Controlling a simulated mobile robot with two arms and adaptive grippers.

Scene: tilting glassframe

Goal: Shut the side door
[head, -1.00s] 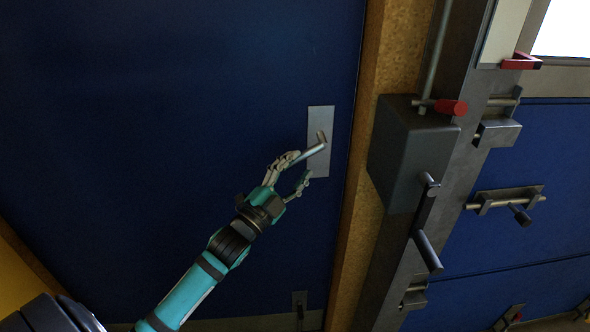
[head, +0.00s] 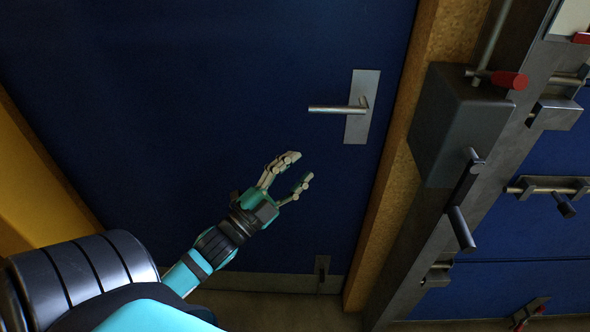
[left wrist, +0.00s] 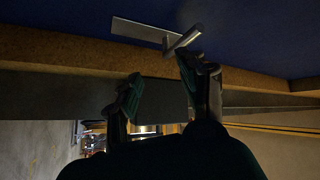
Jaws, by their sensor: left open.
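The side door (head: 200,90) is a dark blue panel filling the left and middle of the head view. Its right edge lies along the tan frame post (head: 398,190), and I see no clear gap there. A silver lever handle (head: 335,109) on a pale plate (head: 357,128) sits near that edge, with the lever level. The handle also shows in the left wrist view (left wrist: 184,38). My left gripper (head: 298,168) is open and empty, below and left of the handle, apart from it. In the left wrist view its fingers (left wrist: 160,85) are spread. My right gripper is in no view.
A grey box (head: 460,125) with a red-tipped lever (head: 508,80) is fixed to a metal post right of the frame. Blue panels with latches (head: 548,188) stand farther right. A small bolt (head: 322,268) sits low on the door. Yellow wall is at far left.

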